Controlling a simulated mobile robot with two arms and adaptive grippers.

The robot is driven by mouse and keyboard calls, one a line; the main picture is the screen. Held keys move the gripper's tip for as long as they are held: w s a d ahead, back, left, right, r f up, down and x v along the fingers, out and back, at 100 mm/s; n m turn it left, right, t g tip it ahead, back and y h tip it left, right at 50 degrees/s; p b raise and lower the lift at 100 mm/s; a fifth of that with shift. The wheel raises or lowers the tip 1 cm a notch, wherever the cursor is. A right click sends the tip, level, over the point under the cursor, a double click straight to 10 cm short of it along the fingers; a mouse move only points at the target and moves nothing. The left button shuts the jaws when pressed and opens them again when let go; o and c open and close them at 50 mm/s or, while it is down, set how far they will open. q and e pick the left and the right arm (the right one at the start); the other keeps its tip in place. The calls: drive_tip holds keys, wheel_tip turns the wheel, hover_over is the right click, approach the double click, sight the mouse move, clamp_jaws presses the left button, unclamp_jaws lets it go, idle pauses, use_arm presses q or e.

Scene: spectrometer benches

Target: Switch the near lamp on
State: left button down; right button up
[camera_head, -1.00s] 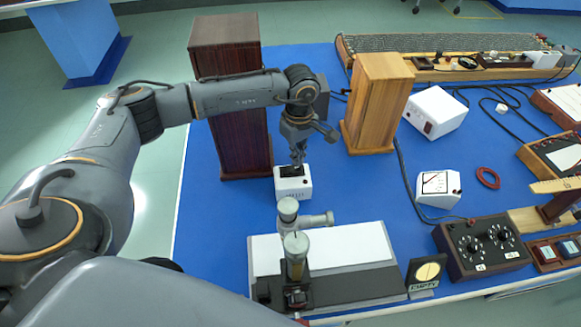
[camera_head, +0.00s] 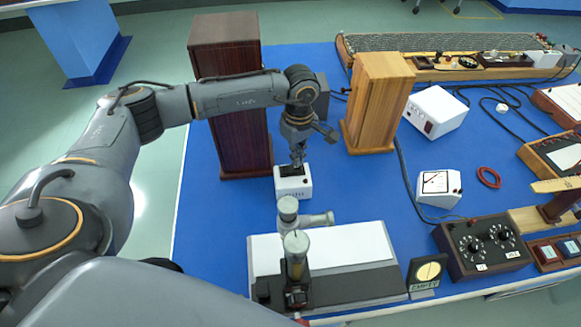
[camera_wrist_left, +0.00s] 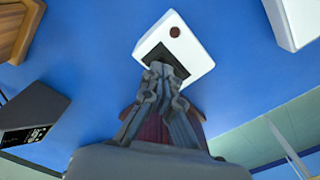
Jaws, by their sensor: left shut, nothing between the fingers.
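A small white box (camera_head: 293,187) with a dark panel on its top stands on the blue bench, in front of the tall dark wooden box. My left gripper (camera_head: 297,163) points down at that panel, its fingers shut and empty. In the left wrist view the white box (camera_wrist_left: 188,42) shows a dark red round spot, and the fingertips (camera_wrist_left: 165,72) are over or against the dark panel. They hide part of it, and I cannot tell whether they touch it. No lit lamp can be made out. My right gripper is not in view.
The tall dark wooden box (camera_head: 232,110) stands close behind my left gripper, and a light wooden box (camera_head: 377,105) to its right. In front is a white-topped instrument (camera_head: 345,250) with upright brass-coloured parts. Bare blue bench lies right of the white box.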

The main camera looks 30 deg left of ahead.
use_arm(q)
drive_tip(key=shift+f+b, duration=0.75)
drive_tip(key=shift+f, duration=0.15)
drive_tip(key=shift+r, duration=0.15)
drive_tip(key=shift+r+p, duration=0.4)
drive_tip(key=shift+r, duration=0.1)
drive_tip(key=shift+r+p, duration=1.35)
drive_tip(key=shift+r, duration=1.6)
